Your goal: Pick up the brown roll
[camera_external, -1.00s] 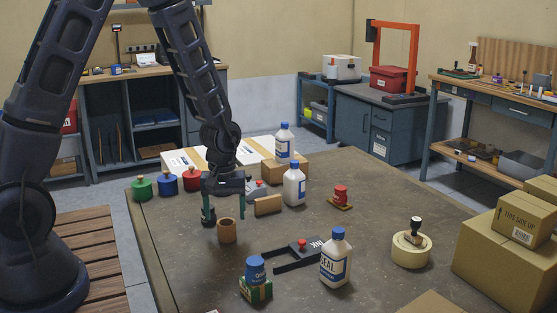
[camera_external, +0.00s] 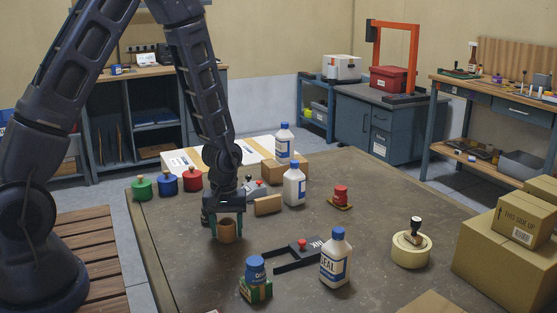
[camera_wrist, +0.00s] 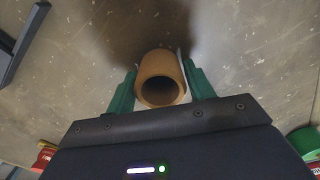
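The brown roll (camera_external: 227,231) stands upright on the table, a short hollow cylinder. In the wrist view the roll (camera_wrist: 160,77) is between my fingers, with its open end facing the camera. My gripper (camera_external: 226,233) is lowered over it, with one green finger on each side. The wrist view also shows my gripper (camera_wrist: 159,78). The fingers look open, with only narrow gaps to the roll's sides; contact is hard to tell.
A black bracket (camera_external: 295,255) and a white bottle (camera_external: 336,258) are to the right. A blue-capped item (camera_external: 256,270) is in front. A brown block (camera_external: 267,205) and another bottle (camera_external: 294,185) stand behind. Green, blue and red knobbed pots (camera_external: 167,183) are back left.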

